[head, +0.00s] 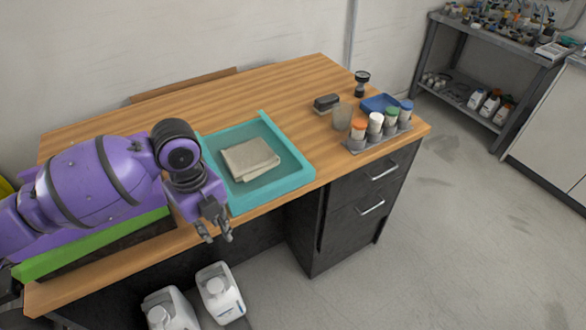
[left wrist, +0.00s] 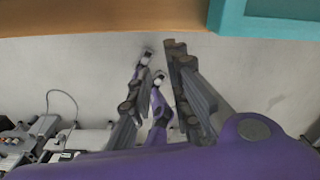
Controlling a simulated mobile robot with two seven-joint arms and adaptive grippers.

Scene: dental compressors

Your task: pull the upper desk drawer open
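The wooden desk (head: 300,85) has a dark drawer unit at its right end. The upper drawer (head: 362,184) appears shut, with a silver bar handle (head: 383,173). The lower drawer (head: 348,226) below it also appears shut. My left gripper (head: 217,238) hangs at the desk's front edge, well left of the drawers, touching neither handle. Its fingers stand apart and empty. They also show in the left wrist view (left wrist: 160,58), spread over the grey floor, with no drawer handle there. My right gripper is not in view.
A teal tray (head: 302,181) with folded cloth lies on the desk by my left gripper. A rack (head: 372,143) of capped bottles stands above the drawers. White jugs (head: 220,291) stand on the floor. Floor right of the drawers is clear.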

